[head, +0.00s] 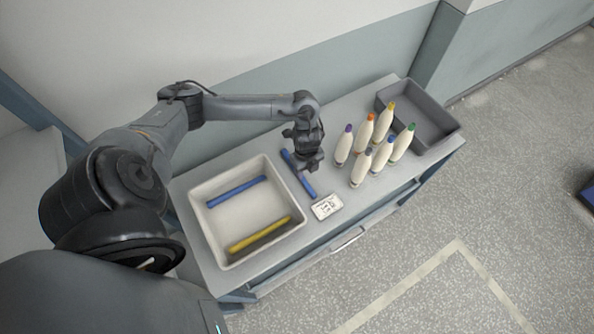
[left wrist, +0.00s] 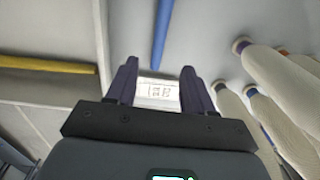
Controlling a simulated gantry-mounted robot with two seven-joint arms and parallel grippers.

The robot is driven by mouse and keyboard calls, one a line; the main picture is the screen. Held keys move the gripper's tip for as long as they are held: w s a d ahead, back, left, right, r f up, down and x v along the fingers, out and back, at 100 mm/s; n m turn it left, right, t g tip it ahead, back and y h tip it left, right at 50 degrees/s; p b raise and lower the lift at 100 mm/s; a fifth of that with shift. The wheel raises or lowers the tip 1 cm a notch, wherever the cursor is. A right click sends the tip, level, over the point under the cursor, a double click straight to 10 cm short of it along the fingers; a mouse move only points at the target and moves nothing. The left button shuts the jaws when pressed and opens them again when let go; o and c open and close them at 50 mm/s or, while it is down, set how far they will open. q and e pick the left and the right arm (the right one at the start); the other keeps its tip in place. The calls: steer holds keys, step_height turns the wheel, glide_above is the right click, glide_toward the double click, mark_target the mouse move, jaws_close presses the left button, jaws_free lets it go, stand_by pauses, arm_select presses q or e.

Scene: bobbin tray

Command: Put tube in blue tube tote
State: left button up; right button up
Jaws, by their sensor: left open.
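A blue tube (head: 308,187) lies on the table beside the white tote, partly hidden by my left gripper (head: 309,165). In the left wrist view the tube (left wrist: 162,32) runs down from the top edge, between and beyond the fingertips. My left gripper (left wrist: 160,75) is open and empty, with its two dark fingers apart. In the head view it is over or beside the tube; I cannot tell its exact height. The white tote (head: 205,227) holds another blue tube (head: 236,191) and a yellow tube (head: 260,234). My right gripper is not in view.
Several white bobbins with coloured tips (head: 361,167) stand upright right of my left gripper. A grey tote (head: 440,118) at the table's far right looks empty. A white label card (head: 327,206) lies near the front edge. The wall is behind the table.

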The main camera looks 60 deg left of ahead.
mark_target(304, 180)
arm_select(q)
steer(key=f, duration=0.1)
steer(key=a+f, duration=0.1)
steer(key=f, duration=0.1)
steer(key=shift+s+a+f, duration=0.15)
steer(key=shift+s+f, duration=0.15)
steer(key=shift+w+a+f, duration=0.15)
steer(key=shift+w+f, duration=0.05)
steer(key=shift+f, duration=1.5)
steer(key=shift+w+a+f, duration=0.1)
steer(key=shift+w+f, duration=0.05)
steer(key=shift+f, duration=1.5)
jaws_close()
